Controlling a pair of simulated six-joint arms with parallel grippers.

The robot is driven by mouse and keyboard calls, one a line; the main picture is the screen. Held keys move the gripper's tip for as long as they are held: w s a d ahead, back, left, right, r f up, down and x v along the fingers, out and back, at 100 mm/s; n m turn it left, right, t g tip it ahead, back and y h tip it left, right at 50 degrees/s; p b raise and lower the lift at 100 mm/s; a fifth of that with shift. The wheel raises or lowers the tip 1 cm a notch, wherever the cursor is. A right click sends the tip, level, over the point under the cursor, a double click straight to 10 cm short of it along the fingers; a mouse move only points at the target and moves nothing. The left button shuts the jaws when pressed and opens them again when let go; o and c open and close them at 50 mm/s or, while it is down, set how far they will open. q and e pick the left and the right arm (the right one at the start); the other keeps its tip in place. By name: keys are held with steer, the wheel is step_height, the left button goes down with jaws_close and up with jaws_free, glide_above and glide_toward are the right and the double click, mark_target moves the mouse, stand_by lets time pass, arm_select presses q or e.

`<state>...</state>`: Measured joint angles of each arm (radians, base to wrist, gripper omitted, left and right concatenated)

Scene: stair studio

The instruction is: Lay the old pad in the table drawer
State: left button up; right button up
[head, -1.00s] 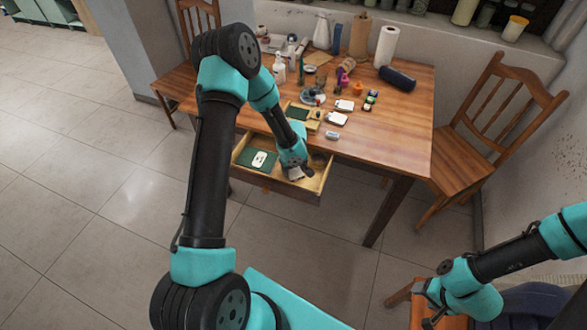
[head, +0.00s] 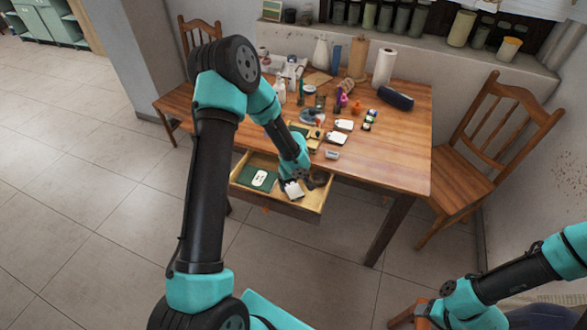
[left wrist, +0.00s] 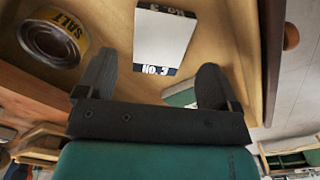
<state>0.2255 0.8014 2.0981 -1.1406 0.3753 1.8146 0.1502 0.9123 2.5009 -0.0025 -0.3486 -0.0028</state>
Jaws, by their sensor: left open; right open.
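The table drawer (head: 247,196) stands open under the table's front edge. A white pad with dark "No. 3" edges (left wrist: 163,38) lies on the drawer's wooden floor; it also shows in the head view (head: 293,189). My left gripper (left wrist: 154,78) is open just over the drawer, its two fingers apart with the pad beyond and between their tips. In the head view my left gripper (head: 300,178) is beside the pad, partly hiding the drawer's right part. My right gripper (head: 425,314) is at the lower right, far from the drawer, open and partly cut off.
A round tin marked SALT (left wrist: 55,38) sits in the drawer near the pad. A green mat (head: 243,176) with a white card (head: 261,178) lies in its left part. The tabletop (head: 390,150) holds white blocks (head: 336,138), bottles and a paper roll. A chair (head: 460,180) stands right.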

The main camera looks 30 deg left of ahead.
mark_target(294, 190)
arm_select(q)
step_height(294, 190, up, 9)
stand_by(0.3)
steer(key=shift+f, duration=0.15)
stand_by(0.3)
